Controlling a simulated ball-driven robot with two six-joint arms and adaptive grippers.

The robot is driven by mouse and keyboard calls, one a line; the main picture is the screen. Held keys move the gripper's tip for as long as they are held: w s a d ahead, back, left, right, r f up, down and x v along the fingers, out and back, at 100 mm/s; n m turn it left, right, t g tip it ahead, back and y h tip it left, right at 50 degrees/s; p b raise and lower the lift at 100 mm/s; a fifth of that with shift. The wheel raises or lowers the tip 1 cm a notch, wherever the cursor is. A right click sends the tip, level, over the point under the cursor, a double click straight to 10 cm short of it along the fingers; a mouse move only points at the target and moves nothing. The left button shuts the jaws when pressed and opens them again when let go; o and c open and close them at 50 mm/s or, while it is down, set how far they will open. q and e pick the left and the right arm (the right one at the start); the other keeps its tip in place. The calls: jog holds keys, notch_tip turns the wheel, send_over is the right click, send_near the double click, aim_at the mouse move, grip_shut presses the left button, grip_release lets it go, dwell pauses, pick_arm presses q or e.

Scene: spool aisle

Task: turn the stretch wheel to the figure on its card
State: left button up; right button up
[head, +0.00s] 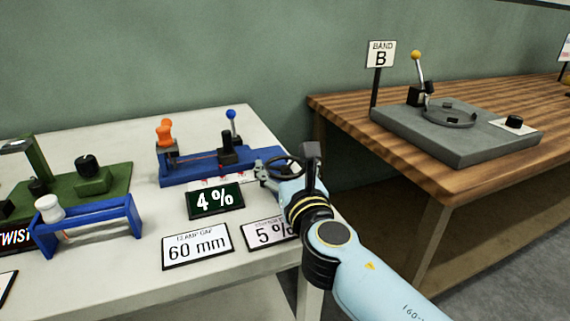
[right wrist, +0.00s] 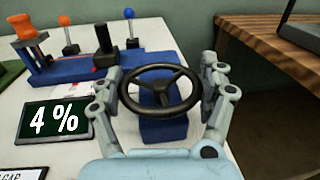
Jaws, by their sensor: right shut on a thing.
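The stretch wheel (right wrist: 160,90) is a black spoked handwheel at the right end of a blue rig (head: 190,171). It also shows in the head view (head: 288,166), partly behind my arm. My right gripper (head: 268,170) is at the wheel, and in the right wrist view its fingers (right wrist: 160,95) are on either side of the rim, shut on it. The dark display (head: 215,201) reads 4 %. The white card (head: 270,234) reads 5 %, with its right part and top line hidden by my arm. My left gripper is not in view.
A card (head: 196,246) reading 60 mm lies beside the 5 % card. A smaller blue frame with a white knob (head: 49,208) and a green rig (head: 93,180) stand at left. A wooden bench (head: 440,181) with a grey Band B unit (head: 465,141) stands at right, across a gap.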

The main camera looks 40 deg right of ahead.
jog(key=shift+f+m+g+h, duration=0.15)
jog(key=shift+m+g+h, duration=0.25)
jog(key=shift+m+h, duration=0.3)
jog(key=shift+h, duration=0.3)
jog(key=o, duration=1.2)
jog(key=shift+s+a, duration=0.1)
jog(key=shift+s, duration=0.05)
